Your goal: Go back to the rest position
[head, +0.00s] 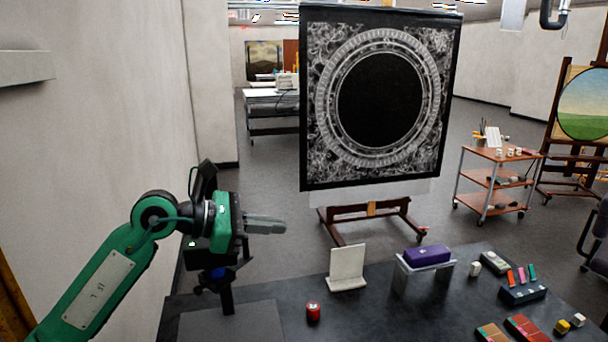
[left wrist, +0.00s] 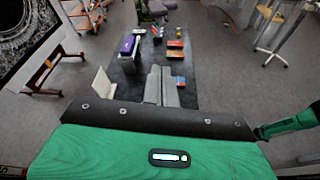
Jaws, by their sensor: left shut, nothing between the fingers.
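My left gripper (head: 282,226) is held out to the right above the dark table (head: 255,312), over its left part in the head view. Its grey fingers are together and nothing is between them. They also show in the left wrist view (left wrist: 163,72), above the table. My right gripper does not show in either view.
A purple box (head: 427,255) rests on a grey stand (head: 402,280). Small coloured items and red boxes (head: 528,328) lie at the right. A framed ornate black picture (head: 318,110) stands on an easel behind the table. A wall (head: 130,80) is at the left.

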